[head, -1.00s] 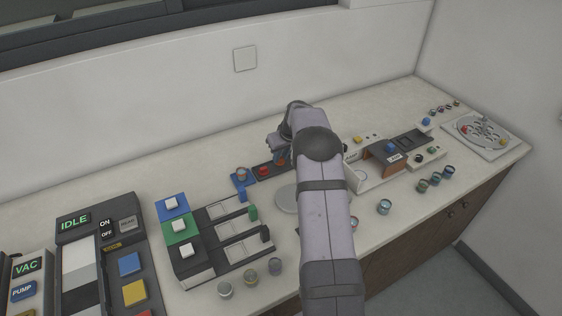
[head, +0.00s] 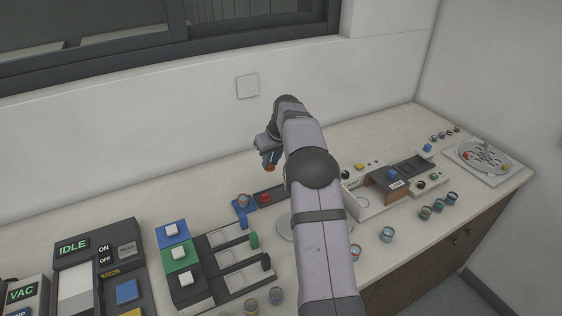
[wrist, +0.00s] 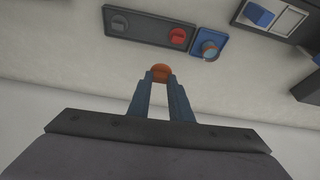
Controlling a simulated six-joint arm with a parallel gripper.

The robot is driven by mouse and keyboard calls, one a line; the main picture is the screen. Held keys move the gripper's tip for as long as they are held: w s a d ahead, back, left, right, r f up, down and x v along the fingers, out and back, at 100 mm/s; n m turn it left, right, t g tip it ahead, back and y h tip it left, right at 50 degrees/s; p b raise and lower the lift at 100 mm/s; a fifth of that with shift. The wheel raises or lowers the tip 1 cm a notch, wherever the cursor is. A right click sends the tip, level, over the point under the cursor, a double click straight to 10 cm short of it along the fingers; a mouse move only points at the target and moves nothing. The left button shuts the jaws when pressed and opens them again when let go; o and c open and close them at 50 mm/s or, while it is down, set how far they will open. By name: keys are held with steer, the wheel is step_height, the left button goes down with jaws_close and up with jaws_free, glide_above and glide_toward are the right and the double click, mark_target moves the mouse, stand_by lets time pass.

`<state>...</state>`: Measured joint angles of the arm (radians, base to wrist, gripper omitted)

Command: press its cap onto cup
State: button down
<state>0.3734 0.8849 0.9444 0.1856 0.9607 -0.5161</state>
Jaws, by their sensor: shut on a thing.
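My gripper (wrist: 160,75) is shut on a small round orange cap (wrist: 160,71), held between the tips of its two blue fingers. In the head view my gripper (head: 268,158) holds the cap (head: 270,168) above the back of the bench. A small cup-like piece (head: 243,200) sits in a blue holder (head: 240,214), below and left of the gripper. In the wrist view this piece (wrist: 209,48) and its blue holder (wrist: 203,57) are at upper right, apart from the cap. The cup's inside cannot be made out.
A dark panel with a red button (head: 265,197) adjoins the blue holder. A tray rack (head: 235,262) stands front left. Loose cups (head: 387,235) stand along the front edge. A round carousel (head: 483,158) is at the far right. My arm hides part of a pale disc.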

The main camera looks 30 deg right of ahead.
steer(key=a+r+n+p, duration=0.1)
steer(key=a+r+p, duration=0.15)
steer(key=a, duration=0.35)
steer(key=a+r+n+p, duration=0.1)
steer(key=a+p, duration=0.2)
steer(key=a, duration=0.2)
steer(key=f+m, duration=0.2)
steer(key=f+p, duration=0.1)
steer(key=f, duration=0.1)
steer(key=shift+s+f+m+h, duration=0.1)
steer(key=shift+s+m+h, duration=0.3)
steer(key=shift+f, duration=0.15)
steer(key=shift+f+b, duration=2.05)
steer(key=shift+f, duration=1)
